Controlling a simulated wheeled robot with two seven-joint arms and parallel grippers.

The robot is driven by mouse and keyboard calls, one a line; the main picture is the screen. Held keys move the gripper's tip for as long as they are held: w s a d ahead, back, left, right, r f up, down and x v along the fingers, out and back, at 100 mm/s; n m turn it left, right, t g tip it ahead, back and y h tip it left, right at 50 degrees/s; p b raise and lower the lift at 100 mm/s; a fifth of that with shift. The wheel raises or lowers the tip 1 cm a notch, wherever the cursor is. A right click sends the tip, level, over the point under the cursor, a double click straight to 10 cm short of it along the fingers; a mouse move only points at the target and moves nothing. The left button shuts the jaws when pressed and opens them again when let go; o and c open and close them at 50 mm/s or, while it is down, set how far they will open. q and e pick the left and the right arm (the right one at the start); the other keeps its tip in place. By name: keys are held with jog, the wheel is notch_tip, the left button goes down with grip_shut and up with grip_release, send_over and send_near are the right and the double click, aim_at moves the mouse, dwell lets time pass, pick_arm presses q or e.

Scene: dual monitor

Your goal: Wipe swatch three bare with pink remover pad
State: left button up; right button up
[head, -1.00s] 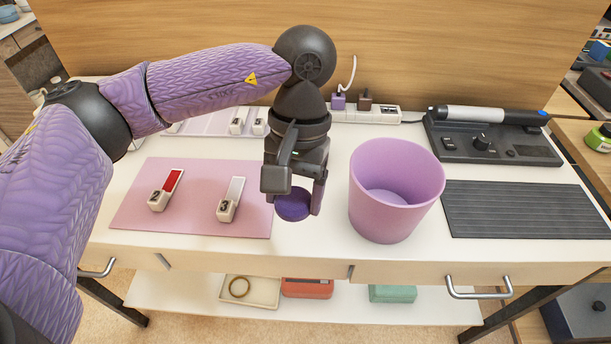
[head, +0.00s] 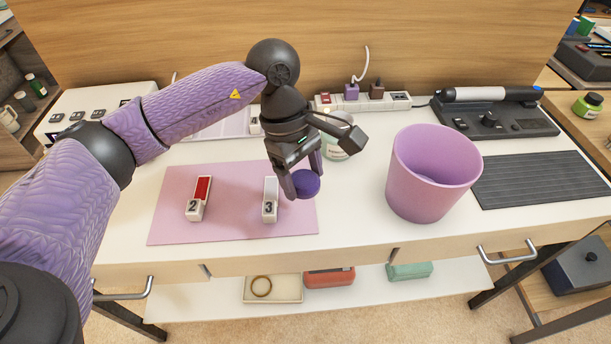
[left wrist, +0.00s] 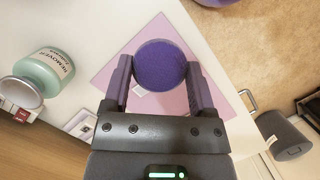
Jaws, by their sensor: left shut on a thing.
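My left gripper (head: 303,180) is shut on a round purple pad (head: 307,184); the pad also shows between the fingers in the left wrist view (left wrist: 160,64). The pad looks purple rather than pink. Swatch three (head: 270,198), a white block marked 3 with a pale strip on top, stands on the pink mat (head: 235,222). The pad is just right of swatch three in the head view, seemingly above the mat's right part; its exact height is unclear. Swatch two (head: 198,198), with a red strip, stands further left. My right gripper is not in view.
A pink bin (head: 410,195) stands right of the mat. A green remover jar (head: 340,150) is partly hidden behind my gripper; it also shows in the left wrist view (left wrist: 46,76). A ribbed dark mat (head: 540,180) lies at right, a power strip (head: 400,100) behind.

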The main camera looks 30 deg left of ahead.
pick_arm(q)
jog(key=w+a+f+n+t+y+p, duration=0.1)
jog(key=w+a+n+t+p, duration=0.2)
jog(key=a+n, duration=0.85)
jog(key=d+f+n+b, duration=0.1)
jog(key=f, duration=0.1)
jog(key=d+f+n+b, duration=0.1)
jog(key=f+n+b, duration=0.1)
jog(key=d+f+n+b, duration=0.1)
jog(key=b, duration=0.1)
jog(key=shift+s+f+n+t+y, duration=0.2)
jog(key=shift+f+n+t+y, duration=0.1)
jog(key=shift+f+n+y, duration=0.1)
jog(key=shift+f+b, duration=0.3)
jog(key=shift+r, duration=0.1)
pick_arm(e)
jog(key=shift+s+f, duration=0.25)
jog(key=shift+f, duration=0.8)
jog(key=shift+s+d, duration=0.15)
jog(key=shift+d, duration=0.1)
pick_arm(q)
jog(key=shift+f, duration=0.35)
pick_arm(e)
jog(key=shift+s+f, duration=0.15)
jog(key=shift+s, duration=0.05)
pick_arm(q)
jog(key=shift+f, duration=0.1)
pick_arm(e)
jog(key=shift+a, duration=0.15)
